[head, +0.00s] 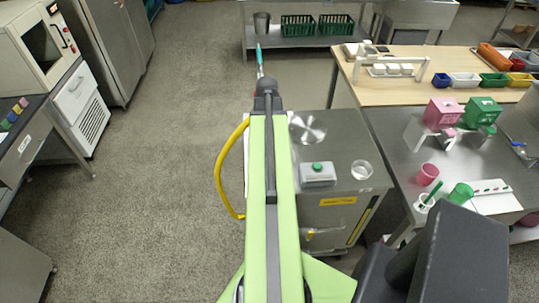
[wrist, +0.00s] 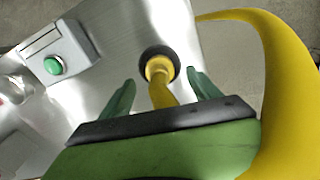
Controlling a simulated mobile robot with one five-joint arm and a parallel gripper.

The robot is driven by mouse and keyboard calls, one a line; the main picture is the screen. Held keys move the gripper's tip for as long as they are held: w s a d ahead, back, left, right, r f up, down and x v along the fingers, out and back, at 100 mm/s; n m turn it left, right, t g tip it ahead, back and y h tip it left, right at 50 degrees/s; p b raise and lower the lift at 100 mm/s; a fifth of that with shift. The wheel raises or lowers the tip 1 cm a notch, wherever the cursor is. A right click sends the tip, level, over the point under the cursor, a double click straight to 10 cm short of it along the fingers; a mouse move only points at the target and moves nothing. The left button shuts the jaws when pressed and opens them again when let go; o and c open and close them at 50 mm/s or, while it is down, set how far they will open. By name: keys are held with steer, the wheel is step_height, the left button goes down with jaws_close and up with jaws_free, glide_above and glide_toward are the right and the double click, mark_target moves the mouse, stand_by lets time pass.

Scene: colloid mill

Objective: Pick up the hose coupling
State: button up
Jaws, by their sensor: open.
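In the wrist view, the hose coupling appears to be the yellow piece with a black ring (wrist: 160,62) at the steel top of the machine. Its yellow part runs back toward the palm and passes out of sight behind it. My gripper (wrist: 159,82) is open, with one dark green finger on each side of the yellow part and visible gaps on both sides. I cannot tell how far the fingertips are from the ring in depth. In the head view, my green arm hides the coupling and the fingers.
A box with a green button (wrist: 55,65) stands left of the coupling; it also shows in the head view (head: 318,172). A yellow hose (head: 219,170) bows out left of my arm. A steel bench (head: 385,125) stands right. The left floor is open.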

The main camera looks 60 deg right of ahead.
step_height(320, 180, down, 5)
steer(key=b, duration=0.4)
steer(key=shift+f+b, duration=0.15)
steer(key=shift+b, duration=0.25)
steer(key=shift+r, duration=0.2)
steer(key=shift+c, duration=0.4)
jaws_close()
